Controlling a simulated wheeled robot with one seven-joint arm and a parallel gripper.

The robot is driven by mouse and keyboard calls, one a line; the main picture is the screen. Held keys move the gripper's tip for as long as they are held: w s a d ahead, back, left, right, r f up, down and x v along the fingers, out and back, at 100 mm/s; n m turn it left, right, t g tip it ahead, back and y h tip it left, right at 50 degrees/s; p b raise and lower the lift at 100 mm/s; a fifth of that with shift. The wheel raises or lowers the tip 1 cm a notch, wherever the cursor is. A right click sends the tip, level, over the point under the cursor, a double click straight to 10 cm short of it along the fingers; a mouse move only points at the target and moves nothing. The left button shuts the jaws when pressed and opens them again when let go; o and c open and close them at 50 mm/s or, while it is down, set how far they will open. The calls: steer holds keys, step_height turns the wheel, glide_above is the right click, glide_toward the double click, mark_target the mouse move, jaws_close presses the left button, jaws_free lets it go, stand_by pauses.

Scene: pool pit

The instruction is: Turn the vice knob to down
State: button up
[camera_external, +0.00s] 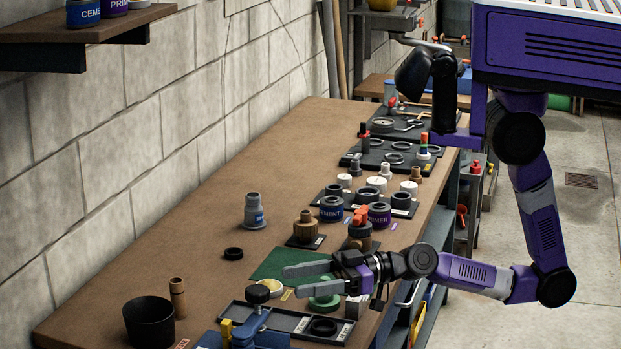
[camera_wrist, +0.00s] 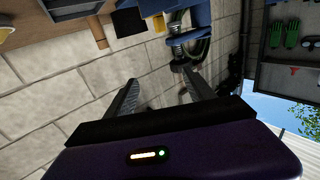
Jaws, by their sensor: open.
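A blue vice (camera_external: 250,328) stands at the near end of the brown workbench, cut off by the bottom edge of the external view. A dark round knob (camera_external: 257,294) sits on top of it. A yellow part (camera_external: 226,328) stands upright at its left. My gripper (camera_external: 286,281) is open and empty, its fingers pointing left above the bench, behind and to the right of the knob. I see no contact with the knob. In the wrist view my fingers (camera_wrist: 160,90) are spread with the block wall beyond. A blue object with metal parts (camera_wrist: 182,45) shows at the top; I cannot tell whether it is the vice.
The workbench (camera_external: 190,245) has a clear strip along the wall. A black cup (camera_external: 149,322) and a wooden cylinder (camera_external: 177,297) stand left of the vice. A black tray (camera_external: 290,319) lies to its right, near a green round piece (camera_external: 324,300). Jars and fittings stand farther back.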

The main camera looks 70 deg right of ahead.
steer(key=n+g+y, duration=0.2)
glide_toward(257, 289)
steer(key=x, duration=0.3)
steer(key=p+x, duration=0.1)
steer(key=x, duration=0.3)
steer(key=p+x, duration=0.1)
steer(key=x, duration=0.2)
steer(key=shift+f+p, duration=0.3)
steer(key=shift+p, duration=0.05)
jaws_close()
